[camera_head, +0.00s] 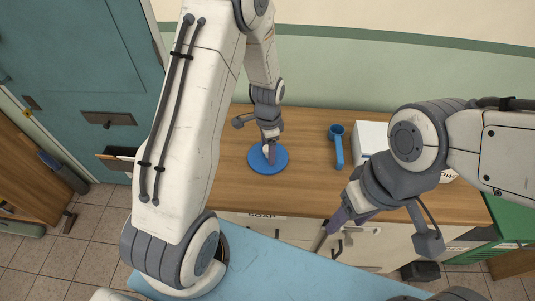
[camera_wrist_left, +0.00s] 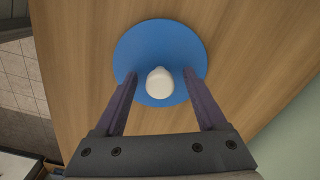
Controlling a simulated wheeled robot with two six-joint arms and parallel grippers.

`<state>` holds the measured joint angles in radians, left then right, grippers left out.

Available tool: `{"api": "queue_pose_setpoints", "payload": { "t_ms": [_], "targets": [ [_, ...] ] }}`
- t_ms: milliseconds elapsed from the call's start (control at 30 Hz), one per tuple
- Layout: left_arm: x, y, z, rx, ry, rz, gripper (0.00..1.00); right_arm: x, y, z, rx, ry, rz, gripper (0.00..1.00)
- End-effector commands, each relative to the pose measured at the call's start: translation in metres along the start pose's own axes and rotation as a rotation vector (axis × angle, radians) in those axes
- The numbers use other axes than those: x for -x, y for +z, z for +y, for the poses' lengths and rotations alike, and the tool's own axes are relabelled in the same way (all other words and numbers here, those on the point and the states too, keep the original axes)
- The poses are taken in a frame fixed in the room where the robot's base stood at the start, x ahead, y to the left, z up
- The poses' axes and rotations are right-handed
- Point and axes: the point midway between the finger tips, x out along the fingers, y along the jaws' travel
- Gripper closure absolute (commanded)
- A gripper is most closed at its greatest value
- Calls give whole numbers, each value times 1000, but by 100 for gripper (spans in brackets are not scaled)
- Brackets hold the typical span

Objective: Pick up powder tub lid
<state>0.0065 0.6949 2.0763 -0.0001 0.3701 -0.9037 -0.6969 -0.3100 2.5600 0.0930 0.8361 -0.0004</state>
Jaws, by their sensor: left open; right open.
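The powder tub lid is a round blue disc (camera_head: 257,163) with a white knob, lying flat on the wooden counter. It also shows in the left wrist view (camera_wrist_left: 160,45), with its white knob (camera_wrist_left: 160,82) at the middle. My left gripper (camera_head: 270,157) is over the lid, pointing down. In the left wrist view its open fingers (camera_wrist_left: 158,86) stand on either side of the knob, with gaps to it. My right gripper (camera_head: 334,232) is open and empty, in front of the counter's front edge.
A blue scoop (camera_head: 339,148) lies on the wooden counter (camera_head: 305,190) to the right of the lid. A white box (camera_head: 371,136) stands further right, partly behind my right arm. The counter around the lid is clear.

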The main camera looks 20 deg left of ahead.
Motion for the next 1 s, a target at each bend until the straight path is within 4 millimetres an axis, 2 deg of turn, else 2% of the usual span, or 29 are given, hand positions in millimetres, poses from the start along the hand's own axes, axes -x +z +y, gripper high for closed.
{"api": "queue_pose_setpoints", "payload": {
  "t_ms": [33, 167, 200, 233, 667, 767, 900, 1000],
  "targets": [
    [0, 0, 0, 0, 0, 0, 26, 0, 0, 0, 0, 0, 0, 44],
    [0, 0, 0, 0, 0, 0, 76, 0, 0, 0, 0, 0, 0, 44],
    [0, 0, 0, 0, 0, 0, 92, 0, 0, 0, 0, 0, 0, 44],
    [0, 0, 0, 0, 0, 0, 100, 0, 0, 0, 0, 0, 0, 44],
    [7, 0, -1, 0, -2, 1, 100, -2, 0, 0, 0, 0, 0, 44],
    [17, -1, -1, 0, -4, 3, 100, -4, 0, 0, 0, 0, 0, 44],
    [42, -1, -1, 0, -6, 5, 100, -10, 0, 1, 0, 0, 0, 44],
    [54, -19, 16, -10, -4, 4, 100, -14, 1, 1, 0, 0, 0, 44]
  ]
}}
